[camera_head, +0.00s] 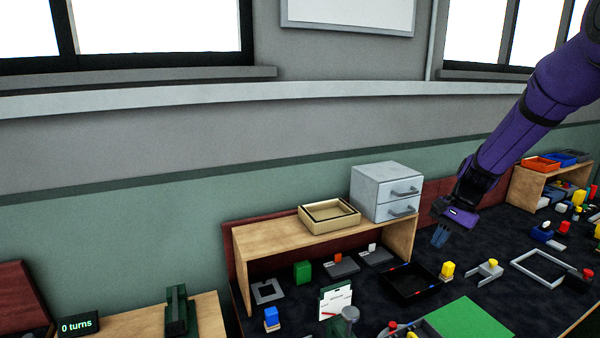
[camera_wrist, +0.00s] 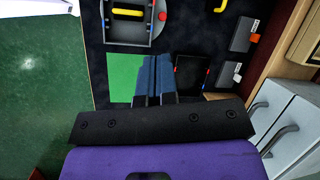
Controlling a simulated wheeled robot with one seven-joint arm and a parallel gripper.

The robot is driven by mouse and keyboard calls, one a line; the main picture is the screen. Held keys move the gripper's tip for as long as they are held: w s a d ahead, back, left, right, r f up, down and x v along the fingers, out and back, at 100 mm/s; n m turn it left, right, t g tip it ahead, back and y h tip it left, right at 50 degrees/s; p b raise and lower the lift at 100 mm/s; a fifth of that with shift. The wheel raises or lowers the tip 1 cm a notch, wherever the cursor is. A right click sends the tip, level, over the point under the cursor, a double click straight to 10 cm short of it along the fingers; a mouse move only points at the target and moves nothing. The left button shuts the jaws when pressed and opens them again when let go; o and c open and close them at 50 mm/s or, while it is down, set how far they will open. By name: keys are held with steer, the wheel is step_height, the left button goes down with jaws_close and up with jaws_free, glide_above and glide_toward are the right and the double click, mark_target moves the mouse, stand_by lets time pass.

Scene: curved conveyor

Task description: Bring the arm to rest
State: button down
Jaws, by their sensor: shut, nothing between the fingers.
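My arm is purple and reaches in from the upper right in the head view. My gripper (camera_head: 440,237) hangs above the dark work table, to the right of the grey drawer cabinet, and points down. In the wrist view its blue-grey fingers (camera_wrist: 155,80) lie close together, shut with nothing between them. The fingers appear above the table between a green board (camera_wrist: 124,74) and a black tray (camera_wrist: 192,72). The gripper touches nothing that I can see.
A grey two-drawer cabinet (camera_head: 386,190) and a beige tray (camera_head: 329,214) stand on a wooden shelf (camera_head: 262,236). Small blocks and fixtures crowd the table below, including a yellow block (camera_head: 447,269) and a square frame (camera_head: 538,266). A second shelf (camera_head: 523,186) with coloured bins stands at right.

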steer(key=s+a+r+n+t+h, duration=0.25)
steer(key=s+r+n, duration=0.25)
steer(key=s+r, duration=0.95)
steer(key=s+r+n+t+h, duration=0.1)
steer(key=s+r+n+t, duration=0.1)
steer(key=s, duration=0.6)
steer(key=s+a+r+n+t+h, duration=0.1)
steer(key=s+r+n, duration=0.1)
steer(key=s, duration=0.6)
steer(key=shift+s+r+n+t, duration=0.3)
steer(key=shift+s+r+t, duration=0.05)
steer(key=shift+r, duration=0.55)
